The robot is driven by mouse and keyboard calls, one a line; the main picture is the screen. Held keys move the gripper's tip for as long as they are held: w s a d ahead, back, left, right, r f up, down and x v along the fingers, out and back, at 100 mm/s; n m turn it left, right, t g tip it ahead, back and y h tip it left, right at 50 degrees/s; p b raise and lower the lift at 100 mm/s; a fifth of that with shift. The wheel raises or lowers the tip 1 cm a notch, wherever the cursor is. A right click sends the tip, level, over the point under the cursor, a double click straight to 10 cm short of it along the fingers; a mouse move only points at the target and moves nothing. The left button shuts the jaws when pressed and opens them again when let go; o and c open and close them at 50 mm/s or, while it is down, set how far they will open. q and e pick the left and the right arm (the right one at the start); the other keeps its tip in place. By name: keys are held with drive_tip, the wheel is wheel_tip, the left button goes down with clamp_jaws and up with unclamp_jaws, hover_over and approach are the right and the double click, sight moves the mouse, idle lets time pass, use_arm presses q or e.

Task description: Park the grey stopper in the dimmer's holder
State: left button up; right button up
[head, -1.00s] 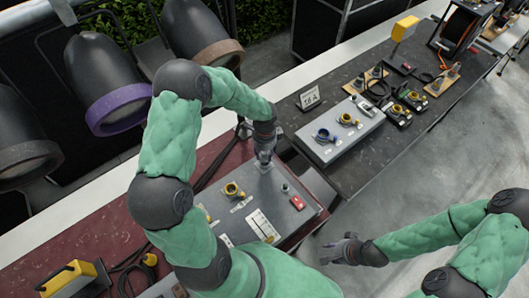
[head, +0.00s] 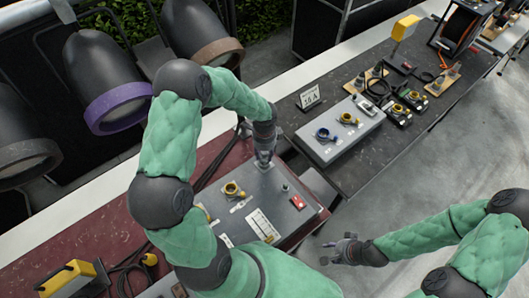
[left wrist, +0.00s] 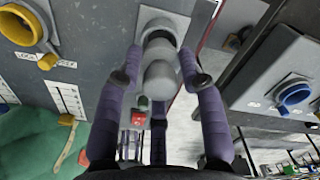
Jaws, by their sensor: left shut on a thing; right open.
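The dimmer is a dark grey box (head: 235,212) with a flat top panel on the dark red table. My left gripper (head: 263,163) is over the far edge of this panel. In the left wrist view, my left gripper (left wrist: 160,78) is shut on the grey stopper (left wrist: 160,82), a rounded grey piece. Behind the stopper is a round grey holder (left wrist: 157,27) on a light plate. The stopper overlaps the holder's opening in this view, so I cannot tell whether it is inside or just in front. My right gripper (head: 342,251) is open and empty, over the floor.
The panel carries a yellow socket (head: 232,189), a red switch (head: 298,202) and white label strips. Another grey box (head: 335,140) with blue and yellow sockets stands on the dark table beyond. Large stage lamps (head: 103,75) line the left. The grey floor at right is open.

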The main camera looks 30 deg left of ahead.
use_arm(q)
drive_tip(key=shift+f, duration=0.35)
drive_tip(key=shift+s+d+f+b, duration=0.1)
drive_tip(key=shift+d+f+b, duration=0.1)
drive_tip(key=shift+f+b, duration=0.25)
drive_tip(key=shift+s+d+f+b, duration=0.1)
drive_tip(key=shift+d+f+b, duration=0.05)
drive_tip(key=shift+f+b, duration=0.3)
drive_tip(key=o, duration=1.2)
drive_tip(key=shift+r, duration=0.2)
drive_tip(key=o, duration=0.4)
drive_tip(key=shift+c, duration=0.2)
drive_tip(key=shift+r, duration=0.1)
